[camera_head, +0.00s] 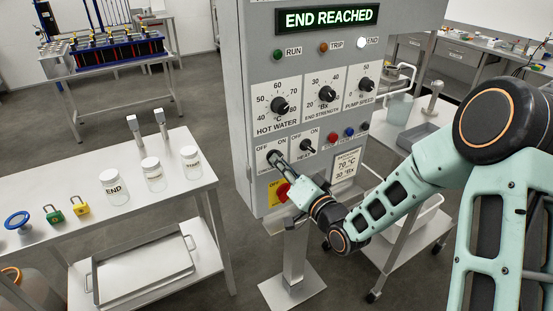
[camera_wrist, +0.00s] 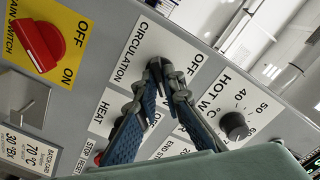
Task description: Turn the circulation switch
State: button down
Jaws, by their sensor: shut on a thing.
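The circulation plate (camera_head: 263,148) is on the lower left of the grey control panel, with OFF and ON marks. In the wrist view its white label (camera_wrist: 148,40) runs tilted behind the fingers. My gripper (camera_head: 276,158) reaches the panel from the lower right. In the wrist view the fingertips of my gripper (camera_wrist: 162,72) meet over this plate, shut on the circulation switch. The fingers hide the switch, so its pointing direction cannot be read.
The heat knob (camera_head: 306,146) sits just right of the gripper, and the red main switch (camera_head: 283,192) just below. The hot water dial (camera_head: 279,105) is above. The display (camera_head: 326,18) reads END REACHED, with the END lamp (camera_head: 361,42) lit. A table with jars (camera_head: 114,187) stands left.

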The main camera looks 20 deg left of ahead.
jog(key=shift+n+b, duration=1)
jog(key=shift+b, duration=0.05)
jog(key=shift+f, duration=0.1)
jog(key=shift+n+b, duration=1)
jog(key=shift+b, duration=0.3)
